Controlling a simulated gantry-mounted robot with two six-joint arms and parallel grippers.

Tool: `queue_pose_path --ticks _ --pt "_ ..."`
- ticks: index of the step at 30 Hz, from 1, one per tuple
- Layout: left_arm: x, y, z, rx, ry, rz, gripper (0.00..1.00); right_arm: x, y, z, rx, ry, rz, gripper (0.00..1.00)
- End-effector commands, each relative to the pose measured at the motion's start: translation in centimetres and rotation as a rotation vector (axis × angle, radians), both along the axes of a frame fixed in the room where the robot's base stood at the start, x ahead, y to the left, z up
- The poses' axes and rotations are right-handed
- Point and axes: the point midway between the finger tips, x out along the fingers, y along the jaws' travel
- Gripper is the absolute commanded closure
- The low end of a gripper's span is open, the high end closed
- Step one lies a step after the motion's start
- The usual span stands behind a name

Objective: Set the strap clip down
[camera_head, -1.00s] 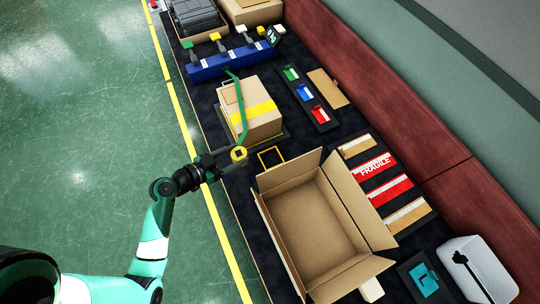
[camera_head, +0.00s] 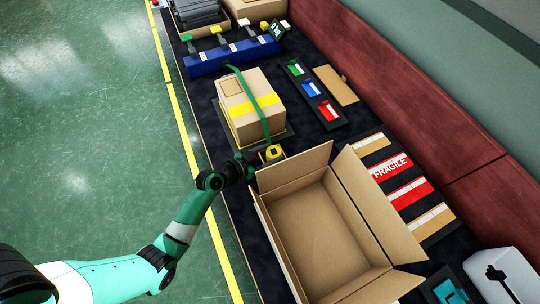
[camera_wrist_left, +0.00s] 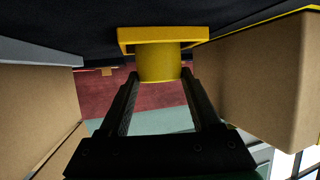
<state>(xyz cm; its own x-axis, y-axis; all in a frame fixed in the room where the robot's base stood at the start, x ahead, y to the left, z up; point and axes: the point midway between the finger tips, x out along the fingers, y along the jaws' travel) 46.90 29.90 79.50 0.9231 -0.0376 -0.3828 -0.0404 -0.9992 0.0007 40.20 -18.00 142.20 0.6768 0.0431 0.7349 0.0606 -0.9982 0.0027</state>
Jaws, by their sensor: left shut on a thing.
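The yellow strap clip (camera_head: 271,153) is held by my left gripper (camera_head: 257,160) over the dark mat, where the square yellow outline was seen. In the left wrist view the clip (camera_wrist_left: 160,62) has a round stem between the two fingers (camera_wrist_left: 160,80) and a wider square end against the dark mat. I cannot tell whether it touches the mat. The taped carton (camera_head: 240,112) stands just beyond it, with a green strap (camera_head: 259,108) lying over its top and down its near side. My right gripper is out of view.
A large open carton (camera_head: 318,230) stands close to the right of my gripper, its flap near the clip. A label holder (camera_head: 312,88) with coloured cards and a panel of fragile labels (camera_head: 405,190) lie further right. A blue rack (camera_head: 235,58) stands at the back.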

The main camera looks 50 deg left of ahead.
Motion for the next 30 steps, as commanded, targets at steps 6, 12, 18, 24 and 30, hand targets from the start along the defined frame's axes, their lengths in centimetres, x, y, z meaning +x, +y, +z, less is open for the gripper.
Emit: queue_pose_path --ticks 6,12,18,24,30 --pt "0.0 0.0 -0.1 0.0 -0.001 0.0 0.96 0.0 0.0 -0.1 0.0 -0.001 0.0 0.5" --pt "0.0 0.0 -0.3 0.0 0.0 0.0 0.21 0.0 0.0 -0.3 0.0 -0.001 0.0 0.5" --pt "0.0 0.0 -0.3 0.001 0.0 0.0 0.06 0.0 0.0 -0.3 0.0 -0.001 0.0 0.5" --pt "0.0 0.0 -0.1 0.001 -0.001 0.0 0.06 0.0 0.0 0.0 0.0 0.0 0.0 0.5" --pt "-2.5 0.2 1.1 0.0 0.001 0.003 0.06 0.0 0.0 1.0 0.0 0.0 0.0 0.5"
